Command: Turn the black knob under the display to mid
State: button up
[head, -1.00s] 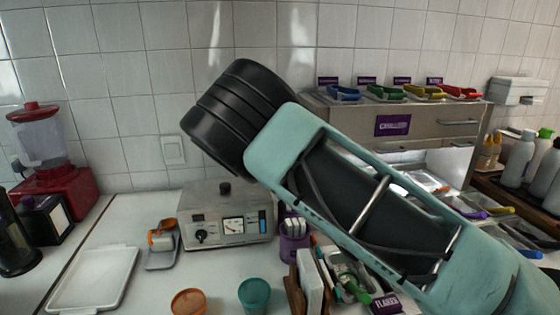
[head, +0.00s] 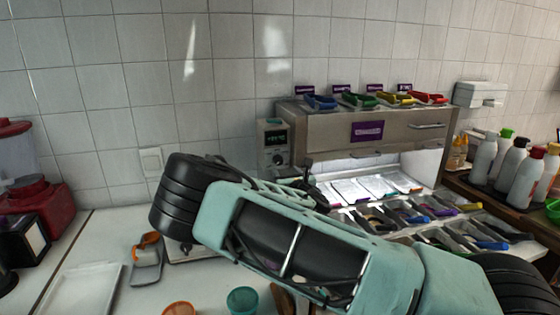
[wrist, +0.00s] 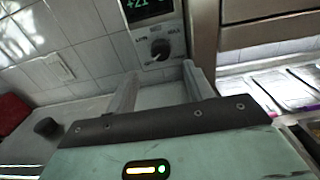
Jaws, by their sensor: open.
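The black knob (wrist: 160,49) sits on a pale control panel under a dark display (wrist: 150,8) with green digits, in the wrist view. Labels for mid and max show around the knob's top and right; its exact pointer direction is too small to read surely. The display also shows in the head view (head: 275,138), at the left end of the steel cabinet, with the knob small below it (head: 277,158). My gripper (wrist: 160,78) is open, its two fingers below and either side of the knob in the wrist view, with nothing between them.
The steel cabinet (head: 340,130) stands right of the panel, with coloured scoops on top and topping trays below it. A teal cup (head: 242,301) and an orange cup (head: 179,310) stand at the front. Bottles (head: 484,160) stand at the right. A tiled wall is behind.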

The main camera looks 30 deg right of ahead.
aim_at(280, 162)
jog(key=p+x, duration=0.1)
jog(key=x, duration=0.6)
jog(key=shift+w+d+p, duration=0.15)
jog(key=shift+w+p, duration=0.1)
jog(key=shift+p, duration=0.15)
jog(key=c, duration=1)
